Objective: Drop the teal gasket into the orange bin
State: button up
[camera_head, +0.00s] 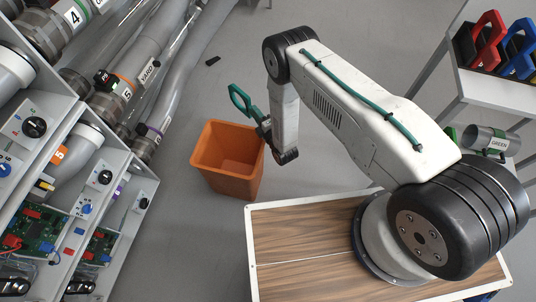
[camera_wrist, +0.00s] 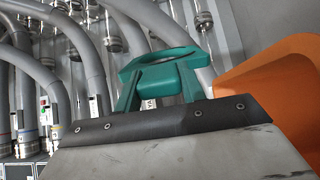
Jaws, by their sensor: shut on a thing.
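The teal gasket (camera_head: 238,96) is a ring-like piece held out from my gripper (camera_head: 254,112) in the head view. In the wrist view the gasket (camera_wrist: 163,56) shows beyond the teal fingers of my gripper (camera_wrist: 160,82), which is shut on it. The orange bin (camera_head: 228,186) stands on the floor, its open top facing up and its visible inside empty. In the head view the gasket appears just above the bin's far rim; its height over the bin is hard to tell. In the wrist view the bin (camera_wrist: 270,85) fills the right side.
Grey pipes (camera_head: 150,75) and a rack of control boxes (camera_head: 95,185) line the left side. A wood-topped surface (camera_head: 300,270) carries my arm's base. A white stand (camera_head: 490,88) with red and blue handled items is at the upper right. Grey floor around the bin is mostly clear.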

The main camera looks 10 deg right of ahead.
aim_at(236, 170)
jog(key=z, duration=1.05)
jog(key=k, duration=0.55)
jog(key=u, duration=1)
